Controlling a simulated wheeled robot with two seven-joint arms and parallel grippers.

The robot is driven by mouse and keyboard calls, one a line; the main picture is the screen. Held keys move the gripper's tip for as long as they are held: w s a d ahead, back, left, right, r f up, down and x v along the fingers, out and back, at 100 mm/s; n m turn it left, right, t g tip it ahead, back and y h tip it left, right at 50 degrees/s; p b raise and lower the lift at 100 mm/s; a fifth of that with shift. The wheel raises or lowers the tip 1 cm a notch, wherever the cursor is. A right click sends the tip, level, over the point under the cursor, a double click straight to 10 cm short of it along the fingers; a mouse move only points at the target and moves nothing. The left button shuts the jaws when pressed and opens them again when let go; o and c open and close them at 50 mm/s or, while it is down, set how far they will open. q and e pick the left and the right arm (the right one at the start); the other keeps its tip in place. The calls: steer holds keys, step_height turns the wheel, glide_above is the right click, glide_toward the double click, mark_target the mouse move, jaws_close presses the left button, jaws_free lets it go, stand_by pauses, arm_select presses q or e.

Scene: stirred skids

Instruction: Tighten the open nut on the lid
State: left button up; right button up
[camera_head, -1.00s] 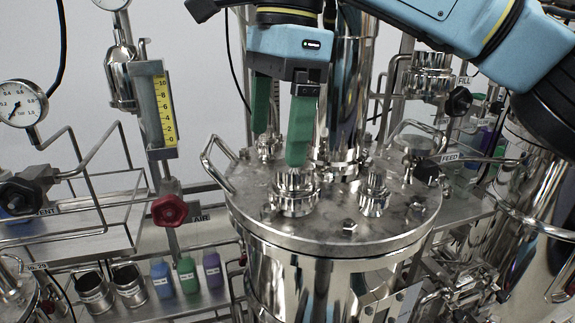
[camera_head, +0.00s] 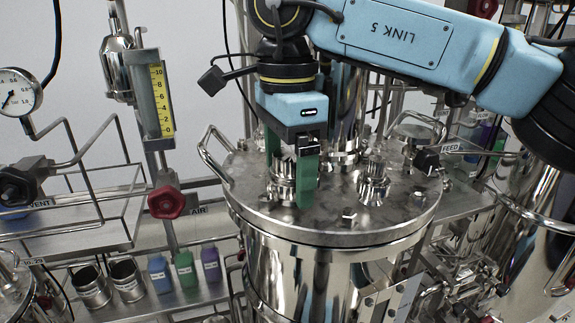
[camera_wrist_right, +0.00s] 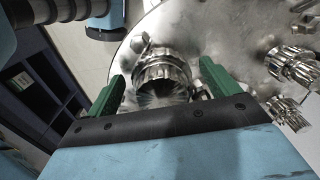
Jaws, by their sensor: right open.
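The round steel lid (camera_head: 310,228) tops the vessel in the middle of the head view. A knurled nut (camera_head: 283,188) on the lid's front left sits between the two green fingers of my right gripper (camera_head: 289,178). In the right wrist view the same nut (camera_wrist_right: 162,74) lies ahead, between the open fingertips (camera_wrist_right: 162,82), with a gap on each side. The right gripper is open, pointing down. Another knurled nut (camera_head: 373,186) stands to its right on the lid. I cannot tell from the picture which nut is loose. My left gripper is not in view.
A lid handle (camera_head: 213,155) rises at the left edge. A red AIR knob (camera_head: 166,202) and gauge (camera_head: 17,92) are at left. Small bottles (camera_head: 185,270) stand on a lower shelf.

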steer(key=c, duration=1)
steer(key=m, duration=0.3)
steer(key=shift+w+r+p, duration=0.1)
steer(key=shift+w+p, duration=0.05)
steer(key=shift+p, duration=0.15)
steer(key=m, duration=0.3)
steer(key=shift+w+m, duration=0.1)
steer(key=shift+m, duration=0.2)
steer(key=m, duration=0.3)
steer(key=shift+w, duration=0.1)
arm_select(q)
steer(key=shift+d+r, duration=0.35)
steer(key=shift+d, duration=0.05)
arm_select(e)
steer(key=shift+m, duration=1)
steer(key=shift+w+d, duration=0.1)
